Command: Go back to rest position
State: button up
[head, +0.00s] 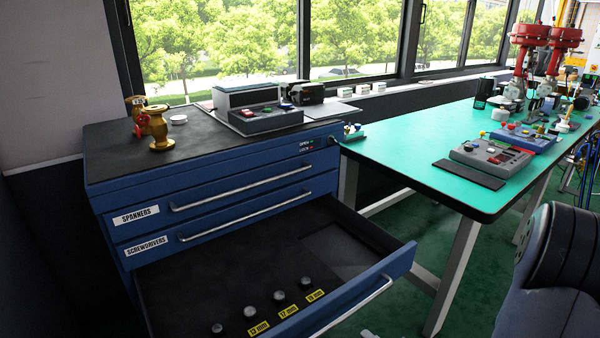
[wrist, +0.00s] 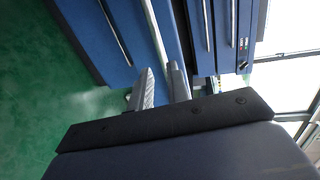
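My gripper (wrist: 162,80) shows in the wrist view with its two grey fingers apart and nothing between them. The blue tool cabinet lies beyond the fingertips there, turned sideways in the picture. A dark grey part of my arm fills the right edge of the head view. The fingers are not clearly seen in the head view; a small pale shape at its bottom edge is too cut off to tell.
The blue cabinet (head: 225,185) has its lowest visible drawer (head: 398,262) pulled out, with several sockets (head: 279,296) inside. The drawers above are closed. A green-topped table (head: 420,160) with devices stands right. Green floor is clear between them.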

aim_at(341, 317)
jog(key=shift+b+x, duration=0.95)
jog(key=shift+x, duration=4)
